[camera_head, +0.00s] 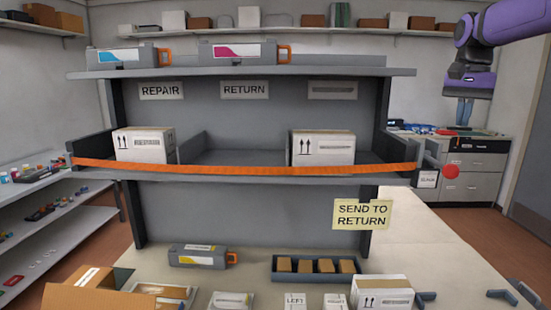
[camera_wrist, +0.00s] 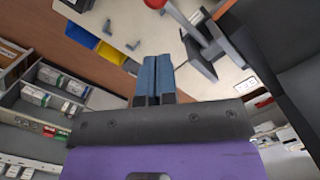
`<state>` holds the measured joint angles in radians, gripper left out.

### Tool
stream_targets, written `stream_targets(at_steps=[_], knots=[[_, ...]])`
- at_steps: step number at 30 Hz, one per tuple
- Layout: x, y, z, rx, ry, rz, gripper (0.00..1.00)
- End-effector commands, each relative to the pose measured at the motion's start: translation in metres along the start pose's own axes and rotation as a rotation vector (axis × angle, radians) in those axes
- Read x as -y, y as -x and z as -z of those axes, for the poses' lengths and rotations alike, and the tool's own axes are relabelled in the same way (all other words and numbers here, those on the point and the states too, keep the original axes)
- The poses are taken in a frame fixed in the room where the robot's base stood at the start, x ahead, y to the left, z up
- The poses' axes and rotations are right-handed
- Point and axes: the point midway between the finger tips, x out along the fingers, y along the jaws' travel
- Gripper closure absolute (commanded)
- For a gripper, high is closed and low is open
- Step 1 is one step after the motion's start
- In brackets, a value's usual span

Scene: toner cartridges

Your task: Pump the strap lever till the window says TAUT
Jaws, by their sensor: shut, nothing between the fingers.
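The orange strap (camera_head: 245,170) runs across the front of the middle shelf and sags slightly between its ends. At its right end is a grey bracket with a lever that ends in a red knob (camera_head: 451,171). The red knob also shows at the top edge of the wrist view (camera_wrist: 182,4). A small white window (camera_head: 428,179) sits below the bracket; its lettering is too small to read surely. My gripper (camera_head: 463,112) is above and slightly right of the knob, apart from it. Its blue fingers are together and empty in the wrist view (camera_wrist: 152,76).
White cartons (camera_head: 145,146) (camera_head: 323,149) stand behind the strap. Toner cartridges (camera_head: 240,53) lie on the top shelf. The table (camera_head: 425,240) holds a cartridge, a tray (camera_head: 312,278) and boxes. Space around the knob looks clear.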

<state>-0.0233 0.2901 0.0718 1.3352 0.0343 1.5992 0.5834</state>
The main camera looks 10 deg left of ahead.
Motion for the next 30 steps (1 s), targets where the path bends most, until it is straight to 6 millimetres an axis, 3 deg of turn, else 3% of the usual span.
stream_targets(at_steps=[11,21,30], knots=[[0.0,0.0,0.0,0.0,0.0,0.0,1.0],[0.0,-0.007,-0.034,0.001,0.0,0.0,1.0],[0.0,-0.008,-0.034,0.001,0.0,-0.001,1.0]])
